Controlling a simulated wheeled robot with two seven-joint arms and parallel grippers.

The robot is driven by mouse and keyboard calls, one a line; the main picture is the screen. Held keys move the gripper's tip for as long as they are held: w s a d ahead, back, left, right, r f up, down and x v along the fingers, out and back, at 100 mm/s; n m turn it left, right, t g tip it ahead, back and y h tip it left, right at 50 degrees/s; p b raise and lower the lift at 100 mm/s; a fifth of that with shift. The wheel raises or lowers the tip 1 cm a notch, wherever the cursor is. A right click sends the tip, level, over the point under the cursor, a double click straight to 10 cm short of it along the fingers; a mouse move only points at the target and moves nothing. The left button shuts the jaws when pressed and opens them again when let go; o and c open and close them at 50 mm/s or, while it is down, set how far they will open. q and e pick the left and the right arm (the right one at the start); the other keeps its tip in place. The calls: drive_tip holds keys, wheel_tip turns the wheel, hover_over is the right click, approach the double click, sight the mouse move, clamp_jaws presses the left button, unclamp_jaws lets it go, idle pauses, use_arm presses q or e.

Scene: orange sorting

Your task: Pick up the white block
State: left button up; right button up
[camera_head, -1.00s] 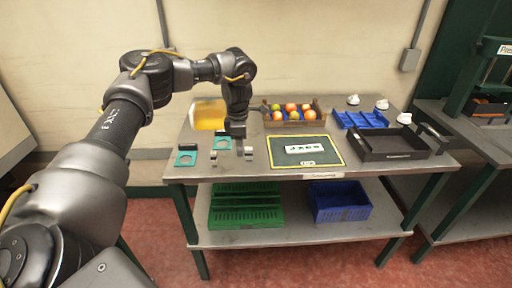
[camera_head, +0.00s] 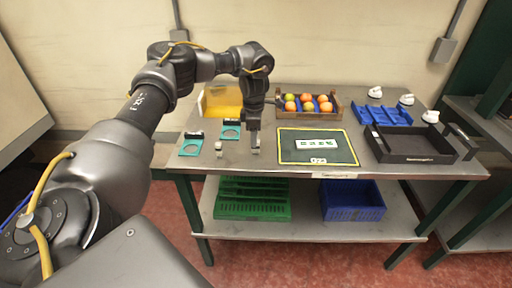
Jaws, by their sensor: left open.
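A small pale block (camera_head: 219,149) stands near the front left of the grey table. A second small pale shape (camera_head: 255,149) shows just under my left gripper (camera_head: 254,134); I cannot tell whether it is a block or a fingertip. My left gripper is open and points down over the table's front left part, right of the first block and left of the dark mat. A flat white rectangle (camera_head: 317,144) with dark marks lies on the dark green mat (camera_head: 290,158) with a yellow border. My right gripper is not in view.
Teal pieces (camera_head: 190,147) lie left of the block. A fruit crate (camera_head: 280,113), blue tray (camera_head: 382,116), black tray (camera_head: 410,158) and white items (camera_head: 375,92) are further right. A yellow bin (camera_head: 224,101) stands behind. Green (camera_head: 252,207) and blue crates (camera_head: 353,213) sit on the shelf below.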

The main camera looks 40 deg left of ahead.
use_arm(q)
drive_tip(key=shift+d+f+p, duration=0.15)
drive_tip(key=shift+f+p, duration=0.2)
drive_tip(key=shift+p, duration=0.05)
drive_tip(key=f, duration=0.2)
drive_tip(key=f+p, duration=0.1)
drive_tip(key=shift+w+f, duration=0.2)
drive_tip(key=shift+f, duration=0.5)
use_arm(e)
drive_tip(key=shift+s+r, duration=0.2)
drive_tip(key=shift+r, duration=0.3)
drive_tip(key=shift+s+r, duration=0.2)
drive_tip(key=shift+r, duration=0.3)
use_arm(q)
drive_tip(key=shift+c, duration=0.2)
clamp_jaws()
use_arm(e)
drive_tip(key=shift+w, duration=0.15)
